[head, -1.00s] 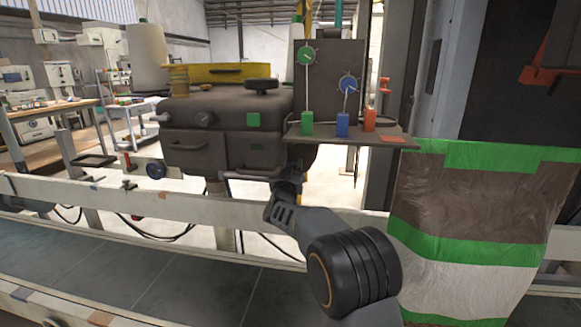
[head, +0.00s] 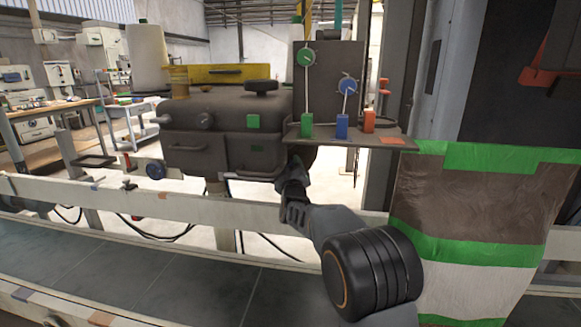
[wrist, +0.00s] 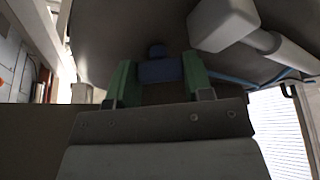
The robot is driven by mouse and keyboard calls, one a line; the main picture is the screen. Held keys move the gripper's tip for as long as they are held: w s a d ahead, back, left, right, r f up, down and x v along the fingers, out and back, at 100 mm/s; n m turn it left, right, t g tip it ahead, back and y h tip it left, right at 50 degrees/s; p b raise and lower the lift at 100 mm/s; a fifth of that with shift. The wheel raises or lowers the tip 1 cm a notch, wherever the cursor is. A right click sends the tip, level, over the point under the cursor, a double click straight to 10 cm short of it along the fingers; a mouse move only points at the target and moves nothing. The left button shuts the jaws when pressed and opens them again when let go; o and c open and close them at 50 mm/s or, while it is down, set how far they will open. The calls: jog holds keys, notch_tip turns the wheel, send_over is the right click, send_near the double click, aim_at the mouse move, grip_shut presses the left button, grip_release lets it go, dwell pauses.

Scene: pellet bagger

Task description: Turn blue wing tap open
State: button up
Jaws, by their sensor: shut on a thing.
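In the wrist view the blue wing tap (wrist: 160,72) sits between the two green fingers of my gripper (wrist: 161,69), under a dark rounded body. The fingers are shut on it, one on each side. Its blue bar lies crosswise in that view, with a small rounded blue part above it. In the head view my gripper (head: 295,168) is at the lower right of the dark machine housing (head: 205,150). The tap cannot be made out there.
A shelf (head: 350,136) with green, blue and orange blocks is just above my gripper. A pale rail (head: 110,198) runs in front of the machine. A green-striped bag (head: 470,210) hangs at right. In the wrist view a grey pipe fitting (wrist: 225,24) is close by.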

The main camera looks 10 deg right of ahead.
jog(key=n+y, duration=0.1)
jog(key=n, duration=0.2)
jog(key=n+g+y, duration=0.1)
jog(key=n, duration=0.2)
jog(key=shift+r+n+y+p, duration=0.1)
jog(key=shift+n+y+p, duration=0.25)
jog(key=shift+n+y, duration=0.05)
jog(key=n+g, duration=0.1)
jog(key=n, duration=0.1)
jog(key=n+g, duration=0.1)
jog(key=n, duration=0.2)
jog(key=shift+y, duration=0.3)
jog(key=shift+n+p, duration=0.3)
jog(key=o, duration=0.9)
jog(key=shift+s, duration=0.1)
jog(key=s, duration=1.3)
jog(key=shift+s, duration=0.35)
